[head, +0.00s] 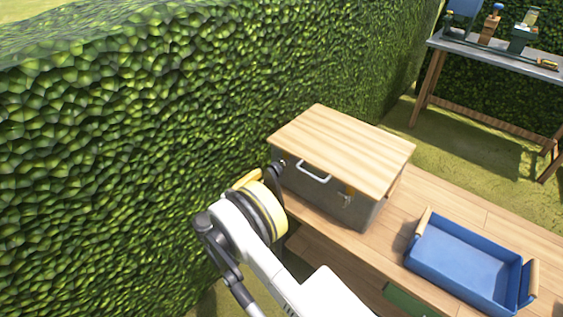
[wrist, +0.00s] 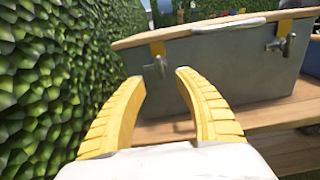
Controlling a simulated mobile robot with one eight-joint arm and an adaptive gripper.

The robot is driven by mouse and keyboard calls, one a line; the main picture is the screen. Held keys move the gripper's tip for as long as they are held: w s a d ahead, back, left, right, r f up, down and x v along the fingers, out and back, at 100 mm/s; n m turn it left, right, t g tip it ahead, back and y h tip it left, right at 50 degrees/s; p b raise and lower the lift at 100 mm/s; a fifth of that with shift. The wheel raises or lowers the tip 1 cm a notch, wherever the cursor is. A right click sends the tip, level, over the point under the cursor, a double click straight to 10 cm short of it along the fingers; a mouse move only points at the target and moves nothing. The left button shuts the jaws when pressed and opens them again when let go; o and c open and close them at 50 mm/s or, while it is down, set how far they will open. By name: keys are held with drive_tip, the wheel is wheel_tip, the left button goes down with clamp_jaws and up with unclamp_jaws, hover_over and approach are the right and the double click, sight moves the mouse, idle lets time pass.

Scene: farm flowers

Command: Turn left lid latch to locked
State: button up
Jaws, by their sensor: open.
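A grey metal box (head: 316,192) with a light wooden lid (head: 342,146) stands on a wooden bench. In the wrist view, the left lid latch (wrist: 158,66) hangs on the box's front under a yellow plate (wrist: 157,48). The right latch (wrist: 281,46) sits under its own yellow plate further right. In the head view the right latch (head: 347,196) is clear, while my arm's end crowds the left latch. My gripper (wrist: 160,78) is open and empty, its yellow fingers pointing at the left latch, with one fingertip on each side of it in the picture. Contact cannot be told.
A metal handle (head: 313,173) is on the box front between the latches. A blue tray (head: 462,268) with wooden grips sits to the right on the bench (head: 405,217). A tall hedge (head: 150,110) stands close on the left. A table (head: 497,55) with tools is at the back right.

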sight(281, 165)
drive_tip(key=b+x, duration=0.2)
drive_tip(key=x, duration=0.7)
drive_tip(key=shift+w+d+b, duration=0.1)
drive_tip(key=shift+b, duration=0.25)
clamp_jaws()
